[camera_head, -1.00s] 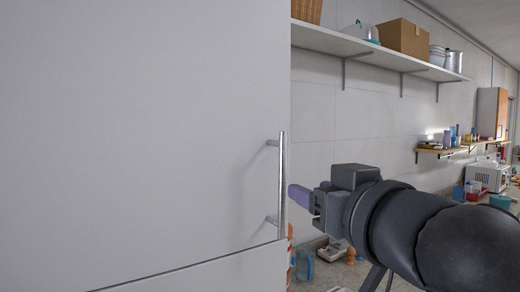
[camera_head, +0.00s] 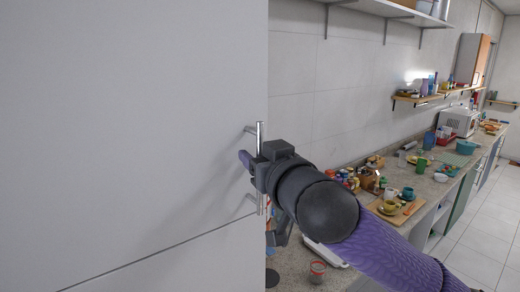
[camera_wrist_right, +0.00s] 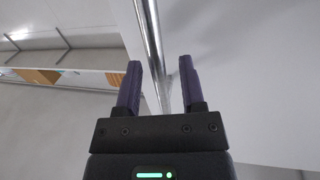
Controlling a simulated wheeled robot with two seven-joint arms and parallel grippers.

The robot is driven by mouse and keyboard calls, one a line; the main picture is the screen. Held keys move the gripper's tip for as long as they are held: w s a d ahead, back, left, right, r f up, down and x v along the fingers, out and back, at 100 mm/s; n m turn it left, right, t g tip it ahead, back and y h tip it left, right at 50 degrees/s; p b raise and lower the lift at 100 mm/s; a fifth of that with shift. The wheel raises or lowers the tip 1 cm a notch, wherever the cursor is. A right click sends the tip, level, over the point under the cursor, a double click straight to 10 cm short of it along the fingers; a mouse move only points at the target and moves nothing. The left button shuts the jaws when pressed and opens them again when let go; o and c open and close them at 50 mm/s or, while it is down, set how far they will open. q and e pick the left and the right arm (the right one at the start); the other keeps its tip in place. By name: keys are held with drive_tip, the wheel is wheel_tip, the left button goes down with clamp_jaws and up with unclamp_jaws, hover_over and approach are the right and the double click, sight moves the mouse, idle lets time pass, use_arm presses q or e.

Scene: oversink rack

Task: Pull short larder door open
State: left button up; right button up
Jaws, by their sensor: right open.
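The larder door (camera_head: 130,110) is a tall, flat, light grey panel filling the left of the head view. It appears shut, with a seam below it. Its vertical metal bar handle (camera_head: 260,134) stands near the door's right edge. My right gripper (camera_head: 247,161) is at the middle of the handle, its purple fingers pointing at the door. In the right wrist view the handle (camera_wrist_right: 149,38) runs between the two open fingers (camera_wrist_right: 157,88). The fingers are apart from the bar, which is not gripped. The gripper hides part of the handle in the head view. My left gripper is out of view.
A lower panel (camera_head: 190,262) lies beneath the seam. Right of the larder, a counter (camera_head: 350,262) holds dishes, a wooden board (camera_head: 397,212) and a microwave (camera_head: 459,122). Wall shelves (camera_head: 437,96) hang above it. Open floor (camera_head: 480,240) lies at the far right.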

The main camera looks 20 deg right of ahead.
clamp_jaws()
idle(1.4)
